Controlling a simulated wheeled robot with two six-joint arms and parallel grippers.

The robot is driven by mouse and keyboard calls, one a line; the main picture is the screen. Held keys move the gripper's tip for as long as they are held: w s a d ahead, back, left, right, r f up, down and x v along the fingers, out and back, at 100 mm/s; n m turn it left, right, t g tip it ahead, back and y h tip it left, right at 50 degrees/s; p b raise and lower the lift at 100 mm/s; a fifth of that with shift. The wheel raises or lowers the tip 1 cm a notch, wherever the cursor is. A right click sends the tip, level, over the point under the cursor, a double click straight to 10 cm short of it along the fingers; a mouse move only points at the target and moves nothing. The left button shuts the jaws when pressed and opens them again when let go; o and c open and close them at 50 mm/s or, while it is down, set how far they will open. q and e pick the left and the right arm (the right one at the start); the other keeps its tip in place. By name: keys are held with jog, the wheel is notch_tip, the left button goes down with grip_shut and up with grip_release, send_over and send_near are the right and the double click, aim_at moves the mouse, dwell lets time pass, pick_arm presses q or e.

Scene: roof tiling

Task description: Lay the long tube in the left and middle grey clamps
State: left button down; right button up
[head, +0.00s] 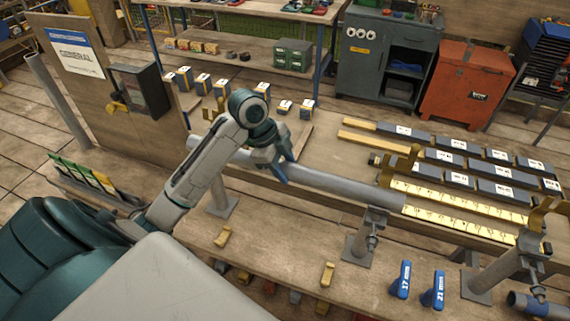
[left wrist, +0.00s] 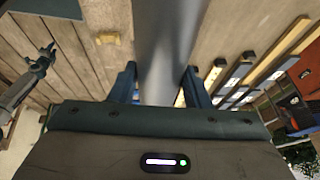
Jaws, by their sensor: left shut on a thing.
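My left gripper (head: 280,168) is shut on the long grey tube (head: 335,187), gripping it between its middle and its left end. The tube also runs between the fingers in the left wrist view (left wrist: 168,45). In the head view it slants down to the right, above the bench. The left clamp's stand (head: 218,203) is partly hidden by my arm. The middle grey clamp (head: 375,216) is just below the tube near its right end; I cannot tell whether they touch. The right clamp (head: 518,262) is clear of the tube. What looks like my right gripper (left wrist: 44,58) shows small at the left wrist view's edge.
Yellow blocks (head: 327,273) and blue numbered pieces (head: 401,280) lie on the front bench. Dark labelled tiles (head: 445,157) and yellow strips lie behind the tube. A short pipe with a blue end (head: 527,304) is at bottom right.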

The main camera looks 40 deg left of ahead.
pick_arm(q)
jog(key=c, duration=0.7)
grip_release()
jog(key=shift+r, duration=0.1)
jog(key=shift+s, duration=0.1)
jog(key=shift+a+r, duration=0.25)
jog(key=shift+r, duration=0.2)
jog(key=b+v, duration=0.2)
jog(key=v, duration=0.6)
jog(key=shift+r, duration=0.2)
jog(key=shift+s+a+r, duration=0.15)
jog(key=shift+s+r, duration=0.05)
jog(key=shift+r, duration=0.45)
